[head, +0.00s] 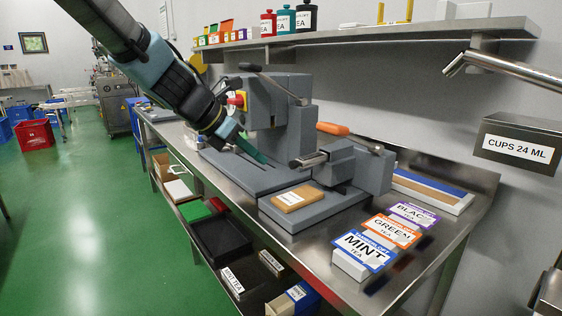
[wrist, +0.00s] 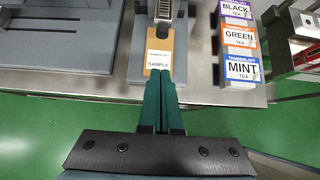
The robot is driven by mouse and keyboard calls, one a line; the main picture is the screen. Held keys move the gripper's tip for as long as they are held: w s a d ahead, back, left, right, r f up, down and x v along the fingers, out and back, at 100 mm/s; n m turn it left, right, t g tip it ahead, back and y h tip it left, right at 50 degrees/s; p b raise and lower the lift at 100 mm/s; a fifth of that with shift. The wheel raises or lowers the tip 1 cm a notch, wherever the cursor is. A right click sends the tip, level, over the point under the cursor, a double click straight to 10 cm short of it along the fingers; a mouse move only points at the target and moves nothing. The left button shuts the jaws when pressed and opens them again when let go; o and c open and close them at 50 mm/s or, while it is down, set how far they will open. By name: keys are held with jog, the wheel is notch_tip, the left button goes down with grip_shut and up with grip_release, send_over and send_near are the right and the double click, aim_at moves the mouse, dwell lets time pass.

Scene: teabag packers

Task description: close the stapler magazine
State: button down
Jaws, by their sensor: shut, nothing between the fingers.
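The grey stapler (head: 352,168) stands on the steel bench, with a flat base reaching to the front edge. A metal piece that looks like its magazine (head: 309,160) sticks out from its head. In the wrist view this magazine (wrist: 164,10) shows at the top centre. A brown card marked SAMPLE (head: 297,196) lies on the base below it, also seen in the wrist view (wrist: 159,56). My gripper (head: 263,159) has green fingers, shut and empty. In the wrist view its fingertips (wrist: 159,76) overlap the card's near end. I cannot tell their height above it.
A taller grey machine (head: 280,105) with a lever stands left of the stapler. BLACK, GREEN and MINT tea boxes (head: 391,231) lie to the right. A shelf (head: 370,36) runs above the bench. Open green floor (head: 90,220) lies at the left.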

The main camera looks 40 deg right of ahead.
aim_at(315, 155)
jog(key=d+f+p, duration=0.2)
jog(key=d+f, duration=0.1)
jog(key=d, duration=0.4)
jog(key=shift+s, duration=0.15)
jog(key=shift+f, duration=0.1)
jog(key=d+p, duration=0.2)
jog(key=d, duration=0.1)
jog(key=d+p, duration=0.2)
jog(key=d, duration=0.1)
jog(key=d+p, duration=0.2)
jog(key=shift+s+d+r, duration=0.3)
jog(key=shift+d, duration=0.1)
jog(key=shift+d+f+p, duration=0.15)
jog(key=shift+d+p, duration=0.2)
